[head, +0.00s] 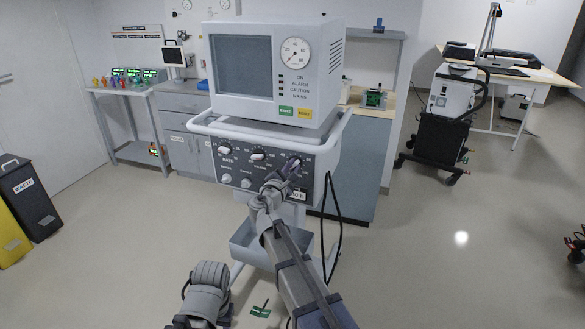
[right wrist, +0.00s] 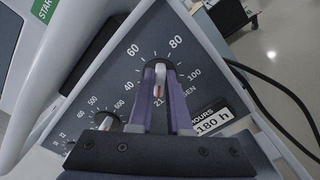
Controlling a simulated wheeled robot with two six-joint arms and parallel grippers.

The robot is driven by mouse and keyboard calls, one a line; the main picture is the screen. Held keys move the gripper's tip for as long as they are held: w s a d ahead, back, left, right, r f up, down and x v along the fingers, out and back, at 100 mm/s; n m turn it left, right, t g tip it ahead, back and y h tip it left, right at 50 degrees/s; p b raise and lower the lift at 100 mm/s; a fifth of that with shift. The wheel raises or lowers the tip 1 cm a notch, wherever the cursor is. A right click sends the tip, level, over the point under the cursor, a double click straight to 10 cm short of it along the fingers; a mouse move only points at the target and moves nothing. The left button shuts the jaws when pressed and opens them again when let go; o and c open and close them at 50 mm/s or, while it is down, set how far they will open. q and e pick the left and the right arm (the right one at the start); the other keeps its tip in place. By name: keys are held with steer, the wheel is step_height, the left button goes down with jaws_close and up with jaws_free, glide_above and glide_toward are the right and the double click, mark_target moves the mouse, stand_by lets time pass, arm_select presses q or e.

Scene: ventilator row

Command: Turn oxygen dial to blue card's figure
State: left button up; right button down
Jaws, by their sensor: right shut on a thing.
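The ventilator (head: 268,115) stands ahead of me with a row of dials on its lower front panel. The oxygen dial (right wrist: 160,74) is the rightmost one, with figures 40, 60, 80 and 100 around it and 21 below. My right gripper (head: 290,172) is shut on this dial; in the right wrist view its two purple fingers stand on either side of the pale knob. A red mark shows on the knob, but I cannot tell exactly which figure it points to. I cannot make out a blue card. My left gripper is not in view.
An hours label (right wrist: 213,121) sits right of the dial. A white rail (head: 262,132) runs around the ventilator above the panel, and dark cables (head: 333,215) hang at its right side. Waste bins (head: 30,200) stand at the left.

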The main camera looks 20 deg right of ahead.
steer(key=m, duration=1.2)
steer(key=shift+f, duration=0.35)
steer(key=shift+m, duration=0.4)
steer(key=c, duration=0.9)
jaws_free()
steer(key=shift+o, duration=0.2)
steer(key=v, duration=0.8)
steer(key=shift+b, duration=0.3)
